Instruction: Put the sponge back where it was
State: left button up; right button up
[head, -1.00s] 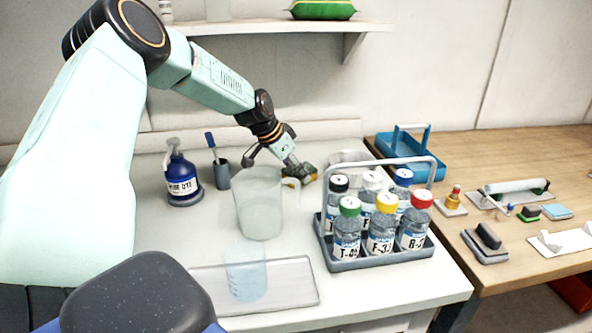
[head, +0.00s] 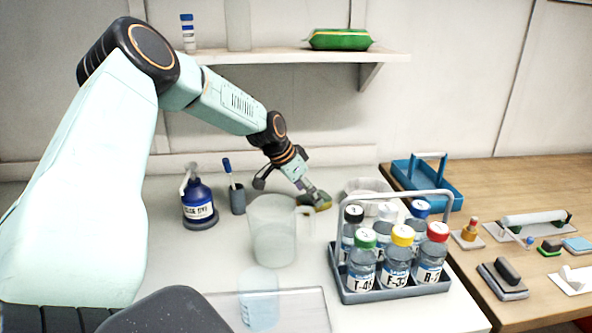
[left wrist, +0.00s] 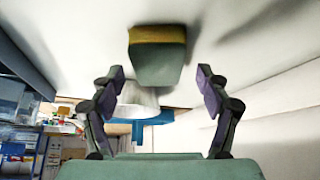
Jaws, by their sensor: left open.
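The yellow and green sponge (head: 322,203) appears to rest on the white counter behind the clear pitcher, near a white bowl. My left gripper (head: 313,198) is right at it and partly covers it. In the left wrist view, the sponge (left wrist: 157,56) lies ahead of my left gripper (left wrist: 160,82), in line with the gap between the fingers. The fingers stand apart with clear space on both sides of the sponge. My right gripper is out of view.
The clear pitcher (head: 272,232) stands in front of the gripper. A bottle rack (head: 395,290) and a white bowl (head: 365,188) are to its right. A blue dye bottle (head: 198,200) and a pen cup (head: 237,200) stand left. A blue carrier (head: 440,190) is on the wooden table.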

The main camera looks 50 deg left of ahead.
pick_arm(q)
jog(key=p+v, duration=0.4)
jog(key=v, duration=0.6)
jog(key=shift+s+r, duration=0.15)
jog(key=shift+s, duration=0.05)
jog(key=shift+w, duration=0.15)
jog(key=b+x, duration=0.6)
jog(key=x, duration=0.6)
jog(key=shift+f, duration=0.4)
jog(key=shift+r, duration=0.1)
jog(key=shift+r, duration=0.1)
